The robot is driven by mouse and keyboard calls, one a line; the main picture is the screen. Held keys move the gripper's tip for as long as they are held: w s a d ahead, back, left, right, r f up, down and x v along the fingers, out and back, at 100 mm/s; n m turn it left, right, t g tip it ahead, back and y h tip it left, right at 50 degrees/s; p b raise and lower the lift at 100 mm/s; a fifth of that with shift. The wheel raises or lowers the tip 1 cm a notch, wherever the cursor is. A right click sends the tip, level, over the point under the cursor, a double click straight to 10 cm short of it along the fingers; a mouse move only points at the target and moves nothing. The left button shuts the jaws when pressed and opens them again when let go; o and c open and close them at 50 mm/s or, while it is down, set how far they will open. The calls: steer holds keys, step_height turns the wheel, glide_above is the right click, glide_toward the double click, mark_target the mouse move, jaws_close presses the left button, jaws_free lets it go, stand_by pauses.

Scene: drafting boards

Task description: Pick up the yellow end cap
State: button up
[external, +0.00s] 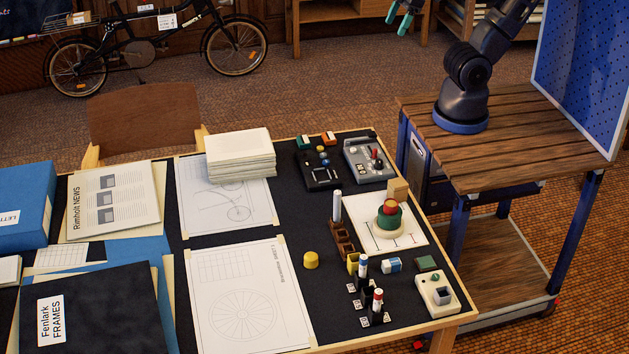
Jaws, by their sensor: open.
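The yellow end cap (311,260) is a small, short rounded piece. It stands alone on the dark desk mat, just right of the wheel drawing. My gripper (398,18) shows only partly at the top edge, with two teal fingertips apart and nothing between them. It is well above and far from the cap, and its upper part is out of frame.
A brown holder (342,238) with a white upright tube stands right of the cap. Another yellow piece (353,263), marker-like posts (377,306) and a stacked green-and-red piece (389,215) are nearby. A tall paper stack (240,156) stands behind. Bare mat surrounds the cap.

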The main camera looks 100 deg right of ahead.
steer(key=w+a+f+n+g, duration=0.15)
steer(key=w+a+n, duration=0.25)
steer(key=w+a, duration=0.5)
steer(key=w+a+f+n+g, duration=0.15)
steer(key=w+a+n, duration=0.25)
steer(key=w, duration=1)
steer(key=n+g+h, duration=0.1)
steer(key=n+h, duration=0.1)
steer(key=n, duration=1)
glide_above(311, 255)
steer(key=a, duration=0.2)
step_height(311, 255, down, 33)
steer(key=f, duration=0.4)
steer(key=shift+s+d+f, duration=0.2)
steer(key=shift+d+f, duration=0.15)
steer(key=shift+f, duration=0.05)
steer(key=shift+w+d+f, duration=0.1)
steer(key=shift+d+f, duration=0.1)
steer(key=shift+f, duration=0.65)
steer(key=shift+w+d+f, duration=0.1)
steer(key=shift+d+f, duration=0.1)
steer(key=shift+f, duration=0.7)
steer(key=shift+d+f, duration=0.2)
steer(key=shift+f, duration=0.65)
steer(key=c, duration=1.1)
